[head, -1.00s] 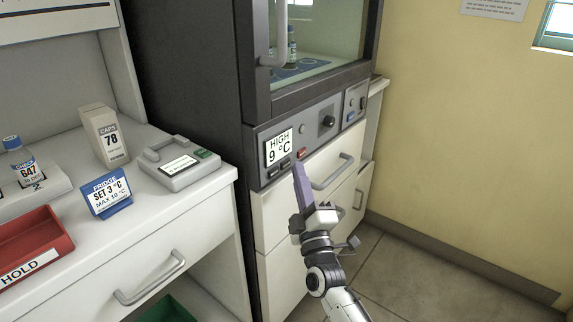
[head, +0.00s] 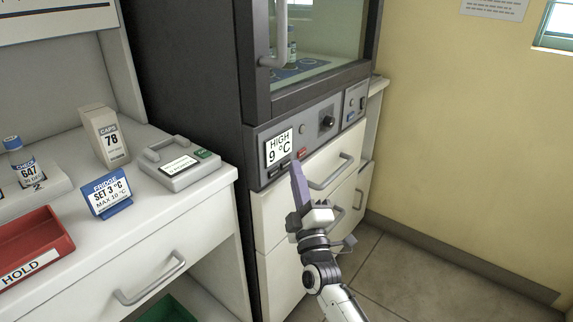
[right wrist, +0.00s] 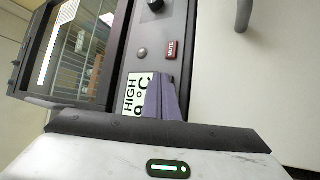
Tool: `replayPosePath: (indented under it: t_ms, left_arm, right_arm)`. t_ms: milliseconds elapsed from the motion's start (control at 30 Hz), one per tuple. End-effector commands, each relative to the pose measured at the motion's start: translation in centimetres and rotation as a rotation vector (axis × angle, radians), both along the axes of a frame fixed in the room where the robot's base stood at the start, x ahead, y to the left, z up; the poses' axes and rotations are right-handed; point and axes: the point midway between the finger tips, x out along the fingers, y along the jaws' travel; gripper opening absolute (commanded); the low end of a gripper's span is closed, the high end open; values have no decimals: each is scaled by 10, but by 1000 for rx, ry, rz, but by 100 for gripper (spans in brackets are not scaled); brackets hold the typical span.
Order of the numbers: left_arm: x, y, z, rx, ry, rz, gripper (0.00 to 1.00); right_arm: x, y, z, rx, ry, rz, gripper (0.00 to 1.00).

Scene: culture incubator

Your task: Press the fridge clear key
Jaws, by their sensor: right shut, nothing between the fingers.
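The fridge's grey control panel (head: 350,115) carries a white display (head: 279,148) reading HIGH 9 °C. Small dark keys (head: 273,172) sit under the display; their labels are too small to read, so I cannot tell which is the clear key. A red key (head: 303,153) sits right of them and reads MUTE in the right wrist view (right wrist: 171,50). My right gripper (head: 297,167) is shut and empty, its purple fingers pointing up just in front of the panel's lower edge. In the right wrist view the fingers (right wrist: 165,100) hide part of the display and keys. My left gripper is not in view.
A drawer handle (head: 332,173) juts out just right of my gripper. A glass door (head: 325,40) with a vertical handle is above the panel. The left counter holds a blue card (head: 106,193) reading SET 3 °C, MAX 10 °C, a grey device (head: 180,163) and a red tray (head: 30,245).

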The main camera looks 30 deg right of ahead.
Motion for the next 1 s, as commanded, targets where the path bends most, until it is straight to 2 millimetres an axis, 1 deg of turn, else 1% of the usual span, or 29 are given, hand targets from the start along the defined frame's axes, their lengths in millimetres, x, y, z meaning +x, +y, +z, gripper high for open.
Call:
replayPosePath:
  t_ms: [167, 600, 867, 1000]
  left_arm:
    - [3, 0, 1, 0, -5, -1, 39]
    - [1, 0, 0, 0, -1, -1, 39]
    - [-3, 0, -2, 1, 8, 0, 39]
    - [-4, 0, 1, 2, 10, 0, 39]
  right_arm:
    - [2, 1, 0, 1, -1, 0, 0]
    - [7, 3, 0, 1, 0, 0, 0]
    - [6, 3, 0, 0, 1, 0, 0]
    - [4, 2, 1, -1, 1, 0, 0]
